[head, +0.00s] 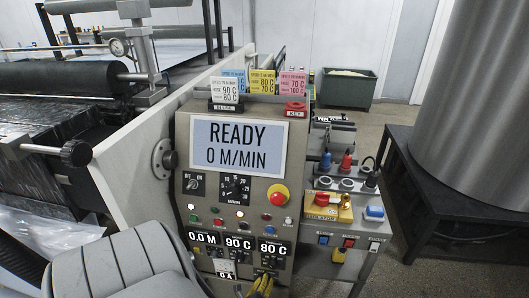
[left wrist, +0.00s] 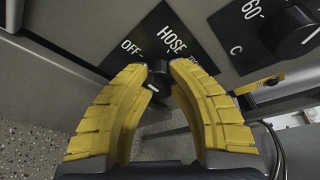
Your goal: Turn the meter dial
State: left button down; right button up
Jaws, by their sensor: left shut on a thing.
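My left gripper (head: 260,286) is at the bottom edge of the control panel (head: 182,150) in the head view. In the left wrist view its yellow fingers (left wrist: 160,78) are closed around a small black knob (left wrist: 158,68) on a black plate marked HOSE and OFF. A white mark shows on the knob's lower side. A round black dial (head: 235,188) with numbers around it sits on the panel below the screen. The screen (head: 238,146) reads READY, 0 M/MIN. A small meter (head: 226,276) reading 0 A is low on the panel. My right gripper is not in view.
A larger black knob (left wrist: 298,35) marked 60 and C is right of the fingers in the left wrist view. A red button (head: 278,195) with a yellow base is on the panel. A side console (head: 345,215) with switches stands to the right. A metal drum (head: 475,110) is at far right.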

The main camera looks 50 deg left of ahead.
pick_arm(q)
jog(key=m+g+y, duration=0.1)
jog(key=m, duration=0.3)
jog(key=shift+d+g, duration=0.1)
jog(key=shift+g, duration=0.3)
jog(key=m+g+y, duration=0.1)
jog(key=m, duration=0.3)
jog(key=shift+f+y, duration=0.1)
jog(key=shift+y, duration=0.3)
dwell(0.3)
jog(key=c, duration=1)
grip_release()
jog(key=shift+c, duration=0.2)
jog(key=v, duration=1.2)
jog(key=shift+w, duration=0.15)
jog(key=shift+d, duration=0.15)
